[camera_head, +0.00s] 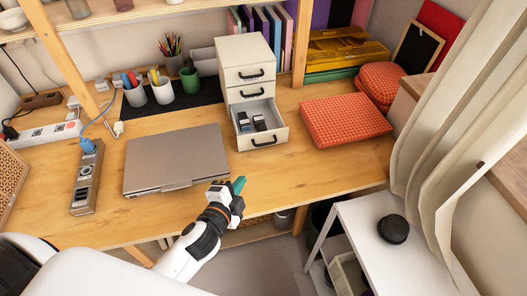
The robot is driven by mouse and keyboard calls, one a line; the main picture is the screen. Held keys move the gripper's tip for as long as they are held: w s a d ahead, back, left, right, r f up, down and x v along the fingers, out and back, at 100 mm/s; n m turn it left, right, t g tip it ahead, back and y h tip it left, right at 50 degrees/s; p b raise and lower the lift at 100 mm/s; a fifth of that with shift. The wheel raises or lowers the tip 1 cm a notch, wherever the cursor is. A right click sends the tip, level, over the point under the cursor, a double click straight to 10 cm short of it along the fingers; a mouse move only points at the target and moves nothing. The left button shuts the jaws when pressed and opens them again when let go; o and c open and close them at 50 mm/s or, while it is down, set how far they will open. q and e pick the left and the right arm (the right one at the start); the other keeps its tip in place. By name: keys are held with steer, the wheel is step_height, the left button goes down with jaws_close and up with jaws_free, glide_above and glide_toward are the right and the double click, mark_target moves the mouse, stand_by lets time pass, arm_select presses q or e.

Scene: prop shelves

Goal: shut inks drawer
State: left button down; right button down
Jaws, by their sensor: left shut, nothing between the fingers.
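A small white drawer unit (245,62) stands on the wooden desk near the back middle. Its two upper drawers look closed. Its bottom drawer (264,140) is pulled out toward the front, with dark ink bottles (252,122) inside and a black handle on its front. My left gripper (238,186) is in front of the desk's front edge, below and a little left of the open drawer. It is shut, holds nothing and is apart from the drawer. My right gripper is not in view.
A closed grey laptop (176,160) lies left of the drawer. A red checkered cushion (345,120) lies to its right. Cups with pens (162,90) stand behind the laptop. A power strip (87,178) is at the left. A white side table (385,240) stands front right.

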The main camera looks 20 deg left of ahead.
arm_select(q)
steer(key=d+m+h, duration=0.1)
steer(key=w+d+m+t+h, duration=0.1)
steer(key=m, duration=0.1)
steer(key=shift+r, duration=0.1)
steer(key=shift+w+d+m, duration=0.15)
steer(key=shift+d+m, duration=0.1)
steer(key=shift+m, duration=0.25)
steer(key=shift+w+d+r, duration=0.1)
steer(key=shift+w, duration=0.2)
steer(key=p, duration=0.1)
glide_toward(269, 144)
steer(key=w+d, duration=0.2)
steer(key=d, duration=0.1)
steer(key=shift+d, duration=0.15)
steer(key=w, duration=0.1)
steer(key=w+a, duration=0.1)
steer(key=w+f, duration=0.1)
steer(key=shift+a+p, duration=0.25)
steer(key=shift+p, duration=0.1)
steer(key=shift+w+a+f, duration=0.2)
steer(key=shift+w+a, duration=0.15)
steer(key=shift+w, duration=0.05)
steer(key=shift+r, duration=0.1)
